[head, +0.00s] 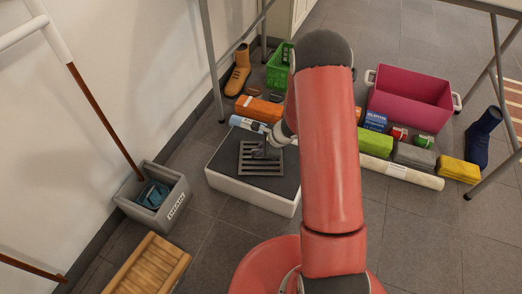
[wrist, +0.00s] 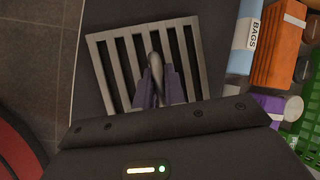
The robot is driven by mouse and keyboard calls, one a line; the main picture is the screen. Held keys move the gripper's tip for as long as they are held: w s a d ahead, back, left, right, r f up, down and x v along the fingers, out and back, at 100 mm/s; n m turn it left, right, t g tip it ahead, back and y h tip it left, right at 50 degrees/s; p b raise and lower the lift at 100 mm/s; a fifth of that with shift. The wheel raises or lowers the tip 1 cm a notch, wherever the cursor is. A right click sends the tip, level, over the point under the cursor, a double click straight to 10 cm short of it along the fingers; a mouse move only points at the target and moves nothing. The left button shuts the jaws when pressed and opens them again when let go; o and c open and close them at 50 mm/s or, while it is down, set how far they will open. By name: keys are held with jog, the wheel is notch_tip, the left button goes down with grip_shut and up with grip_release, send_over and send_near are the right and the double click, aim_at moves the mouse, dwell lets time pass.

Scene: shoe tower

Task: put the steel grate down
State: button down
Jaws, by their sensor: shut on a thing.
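The steel grate (head: 261,168) is a square grey frame with several bars. In the head view it is over the dark top of a low white-sided platform (head: 224,181). In the wrist view the grate (wrist: 196,60) lies just beyond my fingers, with the dark surface showing between its bars. My gripper (wrist: 157,85) is shut on the grate's raised handle loop near its middle. In the head view my gripper (head: 266,152) is small and partly hidden by my arm. I cannot tell whether the grate touches the platform or hangs just above it.
A grey crate (head: 176,203) and a wooden slatted rack (head: 148,264) stand at left. Behind the platform are a green basket (head: 279,68), orange packs (head: 259,108) and a boot (head: 238,72). A magenta tub (head: 411,97) and several packages lie right. Floor at lower right is clear.

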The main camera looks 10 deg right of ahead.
jog(key=c, duration=1.9)
grip_release()
jog(key=shift+f, duration=0.15)
jog(key=o, duration=0.4)
